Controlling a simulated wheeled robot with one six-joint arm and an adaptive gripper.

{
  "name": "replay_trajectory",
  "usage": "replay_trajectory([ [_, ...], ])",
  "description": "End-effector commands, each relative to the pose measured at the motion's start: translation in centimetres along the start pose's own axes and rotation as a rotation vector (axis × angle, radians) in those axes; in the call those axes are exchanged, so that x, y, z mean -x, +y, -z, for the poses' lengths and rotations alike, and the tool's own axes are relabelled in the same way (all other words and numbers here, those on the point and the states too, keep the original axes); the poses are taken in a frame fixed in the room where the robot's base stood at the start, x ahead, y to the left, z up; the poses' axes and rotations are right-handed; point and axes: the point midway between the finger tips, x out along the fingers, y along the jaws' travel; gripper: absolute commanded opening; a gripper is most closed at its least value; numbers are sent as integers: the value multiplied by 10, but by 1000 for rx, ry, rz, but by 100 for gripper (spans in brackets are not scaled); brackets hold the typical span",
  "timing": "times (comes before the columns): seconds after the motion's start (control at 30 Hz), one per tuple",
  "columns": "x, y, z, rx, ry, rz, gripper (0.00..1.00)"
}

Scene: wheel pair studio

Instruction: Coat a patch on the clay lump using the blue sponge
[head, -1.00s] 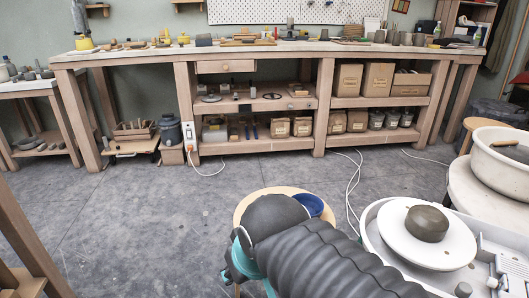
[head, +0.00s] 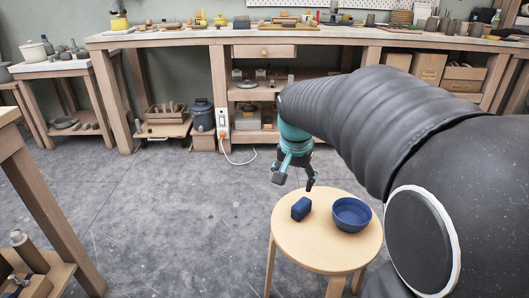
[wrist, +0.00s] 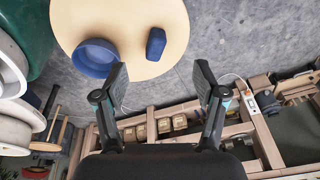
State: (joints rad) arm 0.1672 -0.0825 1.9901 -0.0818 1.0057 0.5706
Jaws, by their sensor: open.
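The blue sponge (head: 301,208) is a small dark blue block lying on a round wooden stool (head: 300,245). A blue bowl (head: 352,214) stands on the stool to its right. My gripper (head: 295,181) is open and empty, with its fingers pointing down, just above and behind the sponge in the head view. In the wrist view the sponge (wrist: 156,44) shows beyond the gap between the fingertips (wrist: 161,72), apart from them. The bowl (wrist: 96,58) is near the left finger there. I cannot make out the clay lump in either current view.
A long workbench (head: 200,38) with tools and shelves runs along the back wall. A side table (head: 55,68) stands at the left. Another wooden frame (head: 40,190) is at the near left. White round equipment (wrist: 12,75) is at the wrist view's left edge. The middle floor is clear.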

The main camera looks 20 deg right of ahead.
Motion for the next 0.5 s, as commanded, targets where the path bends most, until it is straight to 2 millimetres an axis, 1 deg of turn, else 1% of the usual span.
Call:
replay_trajectory([
  [0.03,-13,-2,15,-47,-18,-21,71],
  [0.1,-28,-2,34,-113,-33,-44,71],
  [0.2,-48,-3,56,-196,-51,-74,71],
  [0.33,-67,-2,76,-272,-66,-102,71],
  [0.5,-79,-1,86,-315,-73,-119,71],
])
